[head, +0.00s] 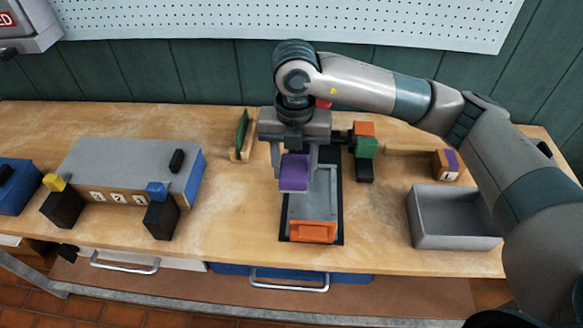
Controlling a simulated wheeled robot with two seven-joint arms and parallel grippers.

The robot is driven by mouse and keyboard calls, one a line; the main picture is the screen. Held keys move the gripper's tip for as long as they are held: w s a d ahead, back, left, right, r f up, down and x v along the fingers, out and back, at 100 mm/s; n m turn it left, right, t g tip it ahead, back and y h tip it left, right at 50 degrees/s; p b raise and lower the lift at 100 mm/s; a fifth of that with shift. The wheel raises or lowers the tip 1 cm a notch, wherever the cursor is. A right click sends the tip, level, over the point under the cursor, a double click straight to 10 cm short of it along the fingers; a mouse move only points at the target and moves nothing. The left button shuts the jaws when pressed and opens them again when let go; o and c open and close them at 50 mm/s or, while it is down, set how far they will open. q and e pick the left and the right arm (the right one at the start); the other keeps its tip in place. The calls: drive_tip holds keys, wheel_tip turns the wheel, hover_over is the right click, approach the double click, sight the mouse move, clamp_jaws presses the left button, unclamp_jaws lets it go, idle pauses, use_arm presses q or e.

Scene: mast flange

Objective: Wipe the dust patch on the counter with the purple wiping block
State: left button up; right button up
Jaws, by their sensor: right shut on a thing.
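My right gripper (295,168) points down above the middle of the counter (225,225). It is shut on the purple wiping block (293,180), whose front face shows between the fingers. The block appears over the back part of a grey piece on a dark base; whether it touches anything below is hard to tell. I cannot make out the dust patch for sure; the wood has pale, uneven areas. My left gripper is not in view.
The grey piece (312,206) has an orange front part (313,231). An orange and green stack (366,148) stands just right of the gripper, a green upright panel (242,130) to its left. A grey bin (440,240) is right; a grey-topped box (125,160) is left.

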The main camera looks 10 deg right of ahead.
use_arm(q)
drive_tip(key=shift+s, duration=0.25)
use_arm(e)
drive_tip(key=o, duration=0.4)
drive_tip(key=shift+c, duration=1.2)
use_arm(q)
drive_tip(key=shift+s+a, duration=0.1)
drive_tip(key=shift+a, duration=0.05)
use_arm(e)
drive_tip(key=shift+r, duration=0.1)
